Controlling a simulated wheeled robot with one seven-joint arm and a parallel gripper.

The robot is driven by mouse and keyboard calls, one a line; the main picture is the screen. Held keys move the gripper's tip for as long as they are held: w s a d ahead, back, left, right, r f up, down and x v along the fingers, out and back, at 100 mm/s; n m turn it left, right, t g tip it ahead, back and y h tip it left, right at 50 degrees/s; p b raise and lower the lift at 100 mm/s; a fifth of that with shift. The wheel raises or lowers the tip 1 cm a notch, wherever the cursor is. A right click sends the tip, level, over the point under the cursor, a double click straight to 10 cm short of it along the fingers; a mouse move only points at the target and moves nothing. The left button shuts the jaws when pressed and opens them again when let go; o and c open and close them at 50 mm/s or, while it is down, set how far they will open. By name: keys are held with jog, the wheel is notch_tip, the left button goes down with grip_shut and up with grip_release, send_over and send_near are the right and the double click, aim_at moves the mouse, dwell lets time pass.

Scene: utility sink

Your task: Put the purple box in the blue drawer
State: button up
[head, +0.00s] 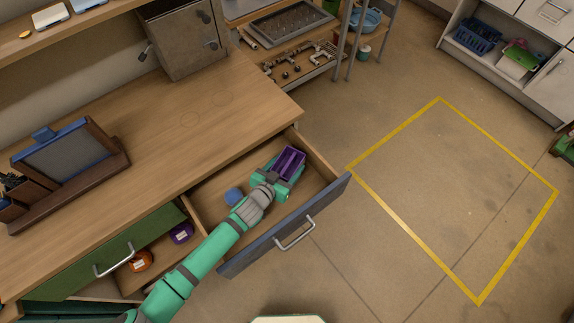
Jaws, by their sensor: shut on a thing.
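The purple box (288,163) is a small open-topped box held by my gripper (281,178). My gripper is shut on it, above the open blue drawer, toward its far end. I cannot tell whether the box touches the drawer floor. The blue drawer (311,215) is pulled out from under the wooden counter, with a blue front and a silver handle. A round blue object (234,196) lies inside it near the left. My arm crosses the drawer from the lower left and hides part of its floor.
A metal cabinet (180,42) stands on the counter (150,140).

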jog(key=shift+f, duration=0.15)
jog(key=o, duration=1.1)
jog(key=shift+s+a+r, duration=0.1)
jog(key=shift+r, duration=0.1)
jog(key=v, duration=1.1)
jog(key=shift+s+a, duration=0.1)
jog(key=shift+s, duration=0.25)
